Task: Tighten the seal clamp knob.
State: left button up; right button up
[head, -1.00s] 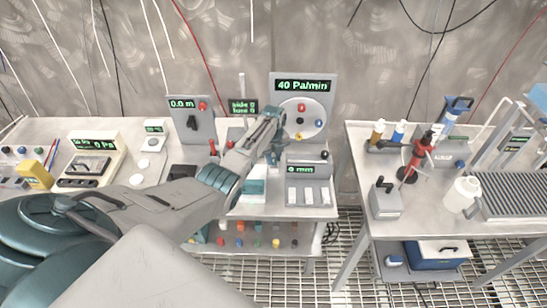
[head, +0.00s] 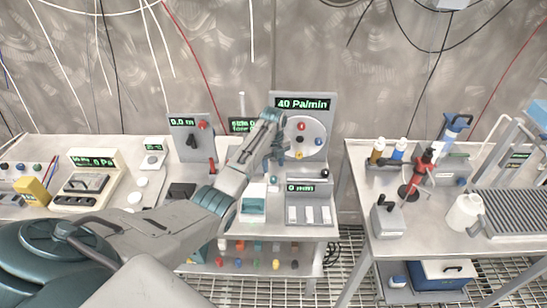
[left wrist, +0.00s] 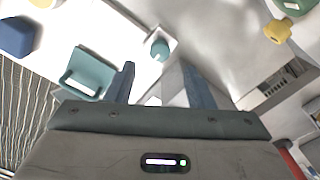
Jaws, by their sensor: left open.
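A grey panel with a round light disc (head: 304,137) stands at the back of the middle bench under a display (head: 304,104) reading 40 Pa/min. Small knobs sit around the disc, including a red one (head: 301,126) and a yellow one (head: 299,155). No label shows which one is the seal clamp knob. My left gripper (head: 276,160) is in front of the panel's left side, covering part of it. In the left wrist view its fingers (left wrist: 160,78) are apart and empty. A teal knob (left wrist: 159,49) lies beyond the gap between them, and a yellow knob (left wrist: 278,30) is upper right.
A box with a 0 mm display (head: 300,187) stands below the disc. A teal-topped white block (head: 253,204) is beside it. A grey panel with a red knob (head: 202,125) is left of my arm. The right bench (head: 420,237) holds bottles and a red stand, across a gap.

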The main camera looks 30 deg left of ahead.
aim_at(273, 177)
pick_arm(q)
jog(key=shift+r+b, duration=0.45)
jog(key=shift+r, duration=1.85)
